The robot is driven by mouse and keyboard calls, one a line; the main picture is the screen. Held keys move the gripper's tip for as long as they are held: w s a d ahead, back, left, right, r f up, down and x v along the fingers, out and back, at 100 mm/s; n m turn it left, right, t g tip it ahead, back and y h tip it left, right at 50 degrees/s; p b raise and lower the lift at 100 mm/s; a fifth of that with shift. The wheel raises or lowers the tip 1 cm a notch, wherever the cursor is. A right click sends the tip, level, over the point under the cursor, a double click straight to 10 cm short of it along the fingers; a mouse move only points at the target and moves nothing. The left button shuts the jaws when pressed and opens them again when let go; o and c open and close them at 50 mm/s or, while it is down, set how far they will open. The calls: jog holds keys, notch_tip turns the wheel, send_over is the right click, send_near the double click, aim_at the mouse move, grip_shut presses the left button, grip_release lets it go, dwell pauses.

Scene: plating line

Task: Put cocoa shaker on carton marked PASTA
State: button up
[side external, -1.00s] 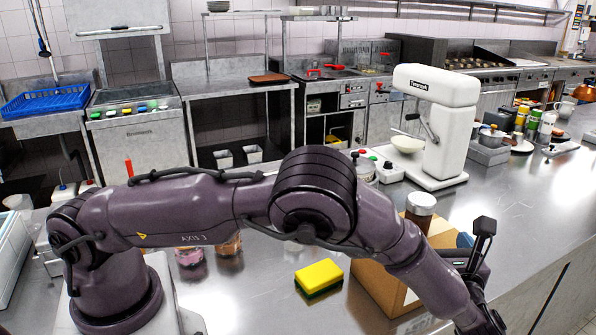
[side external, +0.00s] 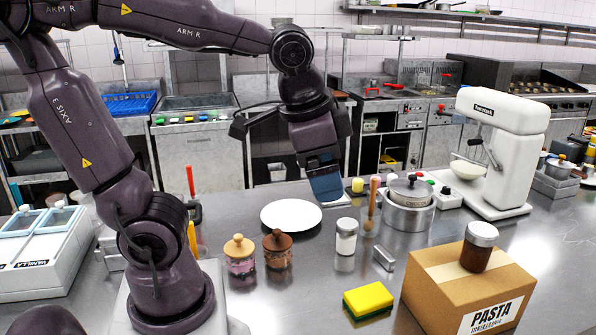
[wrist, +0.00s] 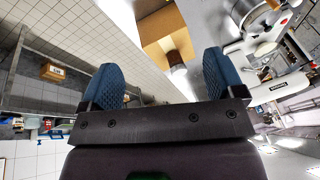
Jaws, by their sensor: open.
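The cocoa shaker (side external: 479,247), a clear jar of brown powder with a grey lid, stands upright on top of the brown carton marked PASTA (side external: 445,289). The PASTA label is on the carton's front face. My gripper (side external: 326,184) hangs above the counter, to the left of the carton and higher, well apart from the shaker. In the wrist view my gripper (wrist: 160,72) has its two blue fingers spread wide with nothing held. The carton (wrist: 158,26) and the shaker's lid (wrist: 175,58) show beyond the fingers there.
A yellow sponge (side external: 368,300) lies left of the carton. A white-filled shaker (side external: 346,238), a lidded pot (side external: 407,208), a white plate (side external: 291,215) and two lidded jars (side external: 259,256) stand on the counter. A white mixer (side external: 499,150) stands behind the carton.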

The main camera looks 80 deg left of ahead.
jog(key=s+n+t, duration=0.1)
jog(key=s, duration=0.1)
jog(key=s+d+n+h, duration=0.1)
jog(key=s, duration=0.1)
jog(key=shift+n+t, duration=0.4)
